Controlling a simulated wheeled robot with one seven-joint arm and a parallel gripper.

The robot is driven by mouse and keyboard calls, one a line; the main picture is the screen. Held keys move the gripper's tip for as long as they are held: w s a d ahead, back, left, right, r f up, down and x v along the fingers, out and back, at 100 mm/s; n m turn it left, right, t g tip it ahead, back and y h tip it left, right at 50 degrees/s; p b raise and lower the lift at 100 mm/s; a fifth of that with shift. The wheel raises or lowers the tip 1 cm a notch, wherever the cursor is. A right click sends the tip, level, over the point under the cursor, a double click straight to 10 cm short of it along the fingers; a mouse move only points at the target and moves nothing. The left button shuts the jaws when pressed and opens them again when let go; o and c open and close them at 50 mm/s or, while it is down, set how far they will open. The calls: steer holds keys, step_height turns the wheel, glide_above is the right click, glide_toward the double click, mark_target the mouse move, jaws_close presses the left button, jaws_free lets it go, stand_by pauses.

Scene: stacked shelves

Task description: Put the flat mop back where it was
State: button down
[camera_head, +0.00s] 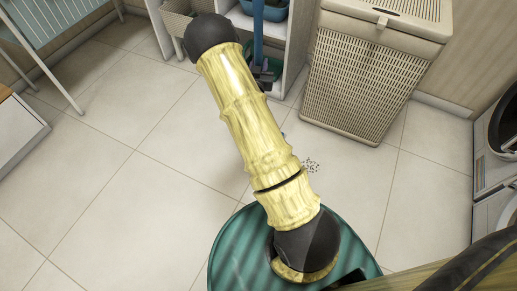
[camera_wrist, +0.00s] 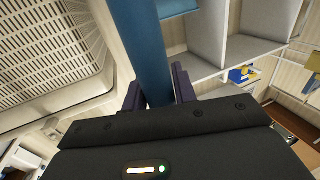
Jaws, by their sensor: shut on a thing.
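The flat mop shows only as a blue pole (camera_head: 258,35) at the top of the head view, in front of the white shelf unit. The pole (camera_wrist: 149,50) also runs up between my gripper's fingers in the wrist view. My gripper (camera_wrist: 159,90) is shut on this pole. In the head view my gripper (camera_head: 266,73) is small and partly hidden behind my arm. The mop's head and the pole's lower end are not visible in either view.
The white shelf unit (camera_head: 297,45) holds a blue bin (camera_head: 272,9). A beige wicker hamper (camera_head: 355,82) stands just to its right. White machines (camera_head: 490,165) are at the right edge. Small dark specks (camera_head: 310,166) lie on the tiles.

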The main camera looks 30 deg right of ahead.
steer(key=shift+f+b, duration=1.35)
steer(key=shift+f, duration=1.05)
steer(key=shift+f+b, duration=1.5)
steer(key=shift+f, duration=1.2)
steer(key=c, duration=1.1)
jaws_free()
